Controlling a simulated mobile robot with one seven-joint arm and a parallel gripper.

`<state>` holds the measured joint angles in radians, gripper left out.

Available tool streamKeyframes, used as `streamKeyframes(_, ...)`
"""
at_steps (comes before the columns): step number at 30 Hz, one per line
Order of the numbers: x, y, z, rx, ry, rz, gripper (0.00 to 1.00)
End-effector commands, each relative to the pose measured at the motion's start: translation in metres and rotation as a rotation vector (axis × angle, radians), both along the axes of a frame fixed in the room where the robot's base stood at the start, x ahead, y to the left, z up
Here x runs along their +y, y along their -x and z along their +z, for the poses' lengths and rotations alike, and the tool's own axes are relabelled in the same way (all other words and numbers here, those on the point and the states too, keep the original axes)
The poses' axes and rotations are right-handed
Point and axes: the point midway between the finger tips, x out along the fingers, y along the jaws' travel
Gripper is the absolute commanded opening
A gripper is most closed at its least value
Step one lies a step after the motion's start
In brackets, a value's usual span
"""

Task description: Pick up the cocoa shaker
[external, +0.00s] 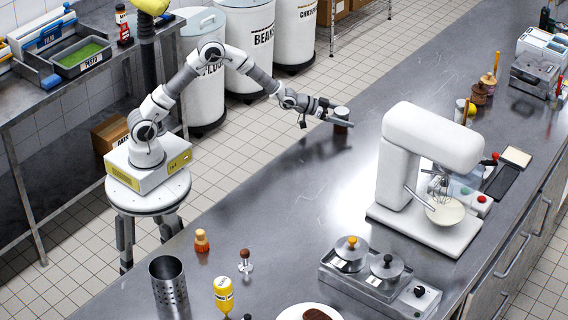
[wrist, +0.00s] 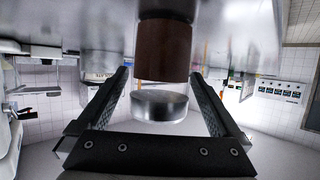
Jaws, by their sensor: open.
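The cocoa shaker (external: 341,129) stands upright on the metal counter, with a dark brown body and a silver top. In the wrist view, which looks upside down, the brown shaker (wrist: 163,52) shows between the two fingers with its silver top towards the bottom of the picture. My gripper (external: 336,120) is level at the upper part of the shaker. In the wrist view my gripper (wrist: 160,76) is open, with a visible gap on each side of the shaker. The far side of the shaker is hidden.
A white stand mixer (external: 420,170) stands to the right on the steel counter (external: 290,215). A hot-plate unit with two lidded pots (external: 378,285), a yellow bottle (external: 224,295) and a perforated metal cylinder (external: 168,282) stand at the front. The counter around the shaker is clear.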

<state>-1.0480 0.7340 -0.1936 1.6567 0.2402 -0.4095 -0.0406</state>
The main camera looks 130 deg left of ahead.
Motion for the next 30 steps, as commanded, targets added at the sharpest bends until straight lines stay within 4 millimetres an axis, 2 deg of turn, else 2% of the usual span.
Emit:
streamKeyframes(5, 0.0087, -0.0109, -0.0054, 0.0, -0.001, -0.001, 1.0)
streamKeyframes(13, 0.0096, -0.012, -0.006, 0.0, 0.0, -0.001, 1.0)
streamKeyframes(27, 0.0096, -0.0117, -0.0059, 0.0, 0.0, -0.001, 0.15)
streamKeyframes(28, 0.0096, -0.0117, -0.0059, 0.0, 0.0, -0.001, 0.1)
streamKeyframes(30, 0.0097, -0.0118, -0.0051, 0.0, -0.001, -0.001, 0.08)
